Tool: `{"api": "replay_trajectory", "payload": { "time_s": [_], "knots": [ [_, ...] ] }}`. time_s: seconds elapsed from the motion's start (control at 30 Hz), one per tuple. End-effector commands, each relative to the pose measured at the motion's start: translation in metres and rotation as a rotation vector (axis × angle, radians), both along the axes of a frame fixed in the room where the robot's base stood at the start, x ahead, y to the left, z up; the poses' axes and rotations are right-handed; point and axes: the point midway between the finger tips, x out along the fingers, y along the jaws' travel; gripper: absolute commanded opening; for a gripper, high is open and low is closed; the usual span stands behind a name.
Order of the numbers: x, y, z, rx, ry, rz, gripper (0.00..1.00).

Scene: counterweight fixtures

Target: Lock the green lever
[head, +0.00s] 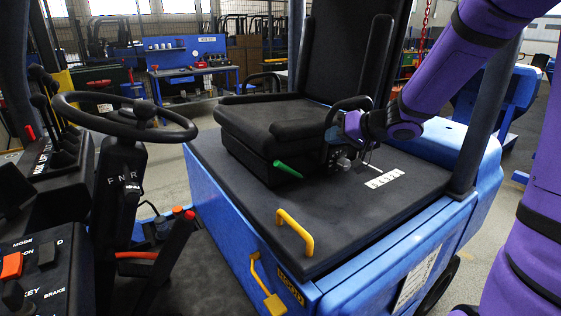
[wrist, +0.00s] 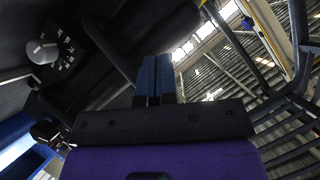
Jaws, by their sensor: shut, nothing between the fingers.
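The green lever (head: 287,169) sticks out from the base of the black seat (head: 262,128), at its front side near the deck, in the head view. My gripper (head: 334,138) is at the seat's side, right of and above the lever and apart from it. In the wrist view my gripper's fingers (wrist: 153,80) are together with nothing between them. The green lever does not show in the wrist view. Part of my gripper is hidden behind my wrist in the head view.
A grey knob (wrist: 42,51) with a number scale is on the seat's side. A black armrest loop (head: 352,103) is close by my gripper. A yellow handle (head: 294,232) stands on the dark deck (head: 350,225). The steering wheel (head: 125,115) is at left.

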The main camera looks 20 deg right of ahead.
Motion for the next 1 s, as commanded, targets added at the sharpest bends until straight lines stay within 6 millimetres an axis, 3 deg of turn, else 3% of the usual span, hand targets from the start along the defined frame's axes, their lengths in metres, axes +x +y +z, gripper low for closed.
{"api": "replay_trajectory", "payload": {
  "time_s": [0.2,0.63,1.0],
  "knots": [
    [-0.002,0.004,-0.01,0.084,0.04,0.055,0.0],
    [0.0,0.006,-0.011,0.089,0.041,0.059,0.0],
    [0.037,0.039,-0.035,0.092,0.044,0.061,0.0]
  ]
}}
